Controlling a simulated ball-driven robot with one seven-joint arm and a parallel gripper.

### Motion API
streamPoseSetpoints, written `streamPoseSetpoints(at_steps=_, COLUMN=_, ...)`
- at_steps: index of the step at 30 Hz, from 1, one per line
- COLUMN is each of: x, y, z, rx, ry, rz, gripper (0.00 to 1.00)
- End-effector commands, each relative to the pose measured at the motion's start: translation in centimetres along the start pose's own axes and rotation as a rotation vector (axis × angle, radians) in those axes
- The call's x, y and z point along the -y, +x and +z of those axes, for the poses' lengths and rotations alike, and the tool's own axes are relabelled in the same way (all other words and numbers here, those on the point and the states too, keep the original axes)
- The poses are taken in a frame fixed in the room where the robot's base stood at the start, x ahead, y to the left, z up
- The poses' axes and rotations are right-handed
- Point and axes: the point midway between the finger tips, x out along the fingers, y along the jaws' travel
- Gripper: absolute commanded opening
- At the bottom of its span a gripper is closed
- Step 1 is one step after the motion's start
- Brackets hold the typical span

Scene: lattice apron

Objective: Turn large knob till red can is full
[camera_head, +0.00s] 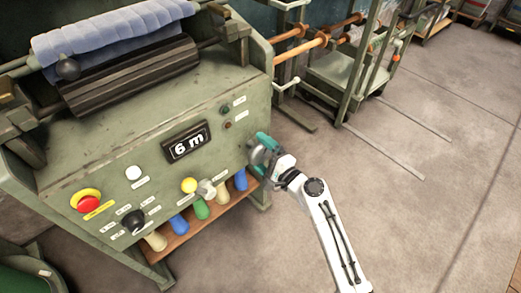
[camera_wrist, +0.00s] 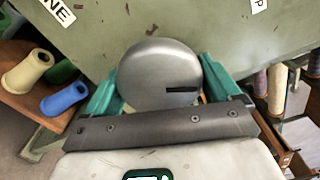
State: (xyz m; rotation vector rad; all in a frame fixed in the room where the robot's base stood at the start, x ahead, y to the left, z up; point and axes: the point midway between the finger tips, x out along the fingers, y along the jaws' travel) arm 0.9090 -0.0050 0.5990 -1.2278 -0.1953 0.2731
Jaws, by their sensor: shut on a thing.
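The large knob is a smooth grey metal disc with a dark slot mark (camera_wrist: 158,65); it fills the middle of the wrist view. My gripper (camera_wrist: 160,88) has one teal finger on each side of it and is shut on it. In the head view my gripper (camera_head: 264,150) is at the right end of the green machine's front panel, and the knob (camera_head: 257,157) is partly hidden by it. A display (camera_head: 187,142) on the panel reads "6 m". I see no red can in either view.
Several coloured bobbins stand on a shelf below. Open floor (camera_head: 410,200) lies to the right.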

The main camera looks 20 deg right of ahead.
Motion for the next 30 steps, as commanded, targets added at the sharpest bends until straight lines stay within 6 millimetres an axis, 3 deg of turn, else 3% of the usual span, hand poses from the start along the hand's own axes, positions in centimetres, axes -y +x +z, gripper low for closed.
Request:
streamPoseSetpoints(at_steps=19, x=-0.23, y=-0.15, z=-0.25, rx=-0.005, ry=0.055, rz=0.003, gripper=0.60)
streamPoseSetpoints(at_steps=20, x=-0.24, y=-0.15, z=-0.26, rx=-0.005, ry=0.054, rz=0.003, gripper=0.91)
streamPoseSetpoints(at_steps=21, x=-0.23, y=-0.15, z=-0.26, rx=-0.005, ry=0.054, rz=0.003, gripper=0.95)
streamPoseSetpoints(at_steps=23, x=-0.21, y=-0.13, z=-0.23, rx=-0.005, ry=0.054, rz=0.002, gripper=1.00)
streamPoseSetpoints(at_steps=30, x=-0.12, y=-0.16, z=-0.12, rx=-0.003, ry=0.054, rz=0.001, gripper=1.00)
